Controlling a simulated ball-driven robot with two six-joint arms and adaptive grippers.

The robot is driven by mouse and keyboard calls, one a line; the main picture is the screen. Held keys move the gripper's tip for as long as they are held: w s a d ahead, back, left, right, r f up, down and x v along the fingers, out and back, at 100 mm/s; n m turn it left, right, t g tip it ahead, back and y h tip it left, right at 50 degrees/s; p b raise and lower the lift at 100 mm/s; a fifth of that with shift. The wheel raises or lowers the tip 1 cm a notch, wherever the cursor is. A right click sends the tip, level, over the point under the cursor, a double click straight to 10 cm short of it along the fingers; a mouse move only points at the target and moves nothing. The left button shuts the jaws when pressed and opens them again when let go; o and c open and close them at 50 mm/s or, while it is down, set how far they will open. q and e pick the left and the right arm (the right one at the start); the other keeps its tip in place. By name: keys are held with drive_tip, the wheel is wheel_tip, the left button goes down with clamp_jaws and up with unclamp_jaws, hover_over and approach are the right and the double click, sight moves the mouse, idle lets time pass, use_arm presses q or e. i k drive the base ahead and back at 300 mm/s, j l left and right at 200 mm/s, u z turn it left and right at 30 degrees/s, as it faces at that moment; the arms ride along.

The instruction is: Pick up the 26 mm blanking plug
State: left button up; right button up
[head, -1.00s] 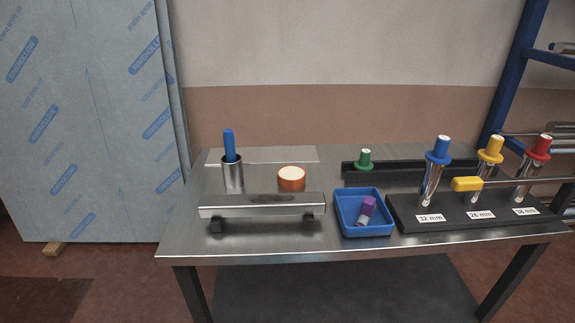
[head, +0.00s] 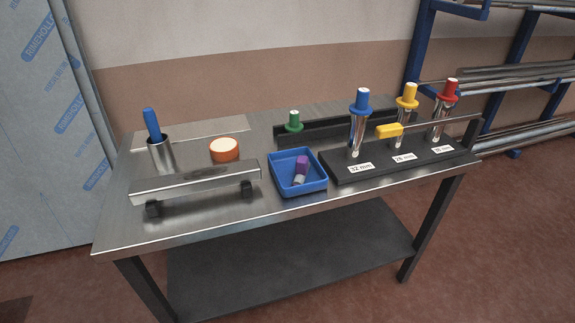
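A yellow-topped plug (head: 407,97) stands upright in the middle of the black rack (head: 440,159), behind the label "26 mm" (head: 404,157). A shiny metal tube shows below its yellow collar. A blue-topped plug (head: 361,102) stands to its left behind the "32 mm" label (head: 361,168). A red-topped plug (head: 448,91) stands to its right. A metal bar with a yellow grip (head: 389,131) crosses in front of the middle and right plugs and hides part of them. Neither of my grippers is in view.
A blue tray (head: 306,189) holding a purple-capped piece (head: 302,165) sits left of the rack. A green plug (head: 293,121), an orange disc (head: 224,150), a metal cup with a blue handle (head: 152,124) and a raised metal rail (head: 197,181) share the steel table (head: 220,224).

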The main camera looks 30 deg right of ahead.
sight(407, 101)
drive_tip(key=z, duration=1.7)
drive_tip(key=i+z, duration=0.2)
drive_tip(key=z, duration=0.3)
drive_tip(key=i+z, duration=0.15)
drive_tip(key=z, duration=0.35)
